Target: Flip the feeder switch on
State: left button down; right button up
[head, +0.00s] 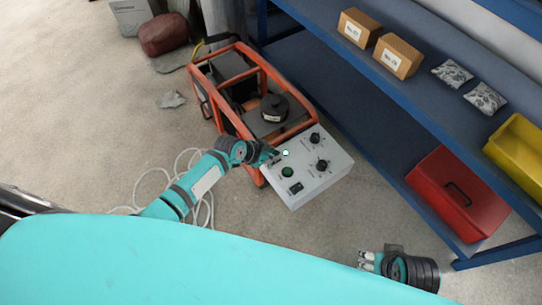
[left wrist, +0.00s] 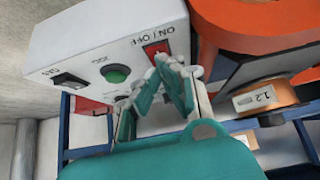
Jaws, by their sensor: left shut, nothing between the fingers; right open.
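A white control box (head: 325,180) stands beside an orange-framed machine. In the left wrist view the box (left wrist: 75,35) carries a red rocker switch (left wrist: 154,48) labelled ON/OFF, a green button (left wrist: 116,73) and a black rocker switch (left wrist: 70,80). The head view also shows the green button (head: 288,172) and black switch (head: 296,188). I cannot tell which rocker is the feeder switch, or its position. My left gripper (head: 274,155) is shut and empty, its tips (left wrist: 178,66) close to the red switch; contact is unclear. My right gripper (head: 367,260) is open and empty, well away.
The orange-framed machine (head: 262,68) stands at the box's upper left. A white cable (head: 160,178) lies on the floor. A blue shelf (head: 375,115) on the right holds cartons (head: 396,57), a red case (head: 460,195) and a yellow bin (head: 518,150). Floor at far left is clear.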

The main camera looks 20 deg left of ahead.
pick_arm(q)
jog(key=shift+w+d+r, duration=0.1)
jog(key=shift+w+d, duration=0.1)
jog(key=shift+w, duration=0.1)
jog(key=v, duration=1.2)
pick_arm(e)
jog(key=shift+f, duration=0.35)
